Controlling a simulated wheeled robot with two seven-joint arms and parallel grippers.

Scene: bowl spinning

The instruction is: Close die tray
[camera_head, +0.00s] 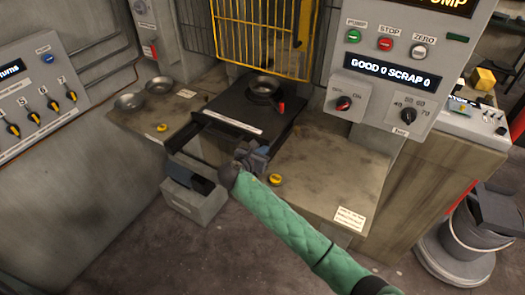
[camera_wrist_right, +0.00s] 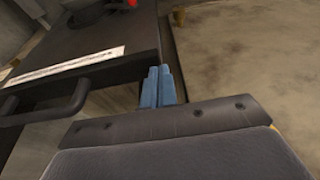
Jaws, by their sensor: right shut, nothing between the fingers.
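The black die tray (camera_head: 225,117) sticks out at the front of the machine between two worn bench tops. It carries a dark round die (camera_head: 263,92) with a red part beside it. A white label strip runs along the tray's front; in the right wrist view the tray (camera_wrist_right: 110,40) shows with its black bar handle (camera_wrist_right: 50,107) at left. My right gripper (camera_head: 258,150) is at the tray's front right corner. Its blue fingers (camera_wrist_right: 158,85) are shut and empty, to the right of the handle; whether they touch the tray I cannot tell. My left gripper is out of view.
Metal bowls (camera_head: 130,102) sit on the left bench (camera_head: 190,115). Yellow buttons lie on both benches, one (camera_head: 275,179) near my right gripper. A yellow guard (camera_head: 262,40) stands behind the tray. A grey bin (camera_head: 195,200) is below. A control box (camera_head: 405,70) hangs at right.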

